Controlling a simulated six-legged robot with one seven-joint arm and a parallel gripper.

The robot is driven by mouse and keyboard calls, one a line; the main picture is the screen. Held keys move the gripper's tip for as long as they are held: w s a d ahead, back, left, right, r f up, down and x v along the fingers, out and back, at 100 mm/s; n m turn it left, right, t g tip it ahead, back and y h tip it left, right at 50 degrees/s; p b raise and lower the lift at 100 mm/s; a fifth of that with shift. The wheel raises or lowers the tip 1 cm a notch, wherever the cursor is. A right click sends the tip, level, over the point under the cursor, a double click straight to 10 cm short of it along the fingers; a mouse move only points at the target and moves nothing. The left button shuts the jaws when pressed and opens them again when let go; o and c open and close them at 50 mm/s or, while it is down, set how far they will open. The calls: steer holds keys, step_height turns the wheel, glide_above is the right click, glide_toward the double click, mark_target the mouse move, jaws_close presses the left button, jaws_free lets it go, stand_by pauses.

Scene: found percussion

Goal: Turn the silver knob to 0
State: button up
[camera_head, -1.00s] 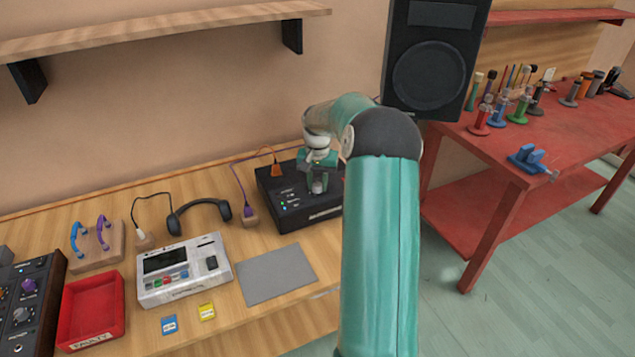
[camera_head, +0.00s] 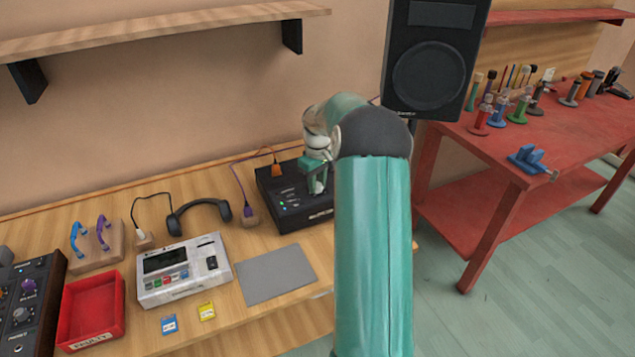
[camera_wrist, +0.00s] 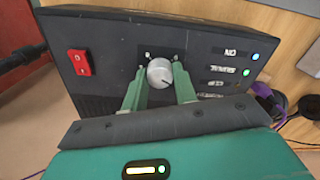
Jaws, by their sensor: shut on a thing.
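The silver knob (camera_wrist: 159,73) is on the top face of a black box (camera_wrist: 115,50), seen in the wrist view. My gripper (camera_wrist: 160,82) has its two green fingers on either side of the knob and is shut on it. A dark pointer line on the knob slants toward the lower right in the wrist view. The scale marks around the knob are too small to read. In the head view the black box (camera_head: 290,215) sits at the back right of the wooden table, and my gripper (camera_head: 317,180) is over its right part, hiding the knob.
A speaker (camera_head: 430,70) stands behind.

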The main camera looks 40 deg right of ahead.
steer(key=n, duration=1.4)
stand_by(0.6)
steer(key=o, duration=1)
step_height(320, 180, up, 14)
steer(key=shift+f, duration=0.1)
